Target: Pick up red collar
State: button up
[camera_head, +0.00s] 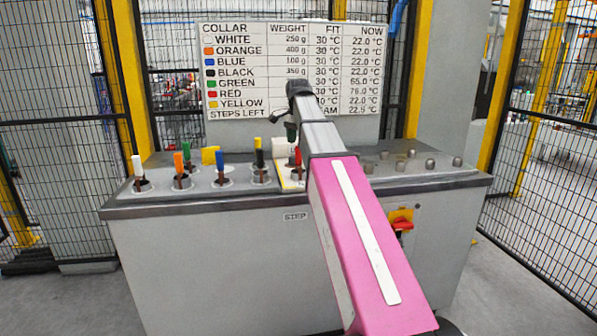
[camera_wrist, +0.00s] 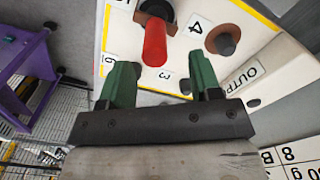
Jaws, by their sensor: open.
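The red collar (camera_wrist: 154,45) shows in the wrist view as a red upright piece with a dark band and brown base, in a spot on a white plate (camera_wrist: 263,48) with a yellow edge. In the head view its red top (camera_head: 298,157) stands just below my gripper (camera_head: 291,131). In the wrist view my gripper (camera_wrist: 163,80) has its two green fingers apart, with nothing between their tips. The red piece lies just beyond the gap between them, apart from both fingers.
White, orange, green, blue and yellow-topped pieces (camera_head: 137,165) stand in holders on the grey bench (camera_head: 220,205), left of the plate. Several grey knobs (camera_head: 430,165) stand to the right. A sign board (camera_head: 290,65) rises behind. Mesh fences (camera_head: 545,150) flank the bench.

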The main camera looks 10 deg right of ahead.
aim_at(298, 165)
jog(key=shift+s+f, duration=0.15)
jog(key=shift+f, duration=1.05)
jog(key=shift+s+f, duration=0.15)
jog(key=shift+f, duration=1)
grip_shut()
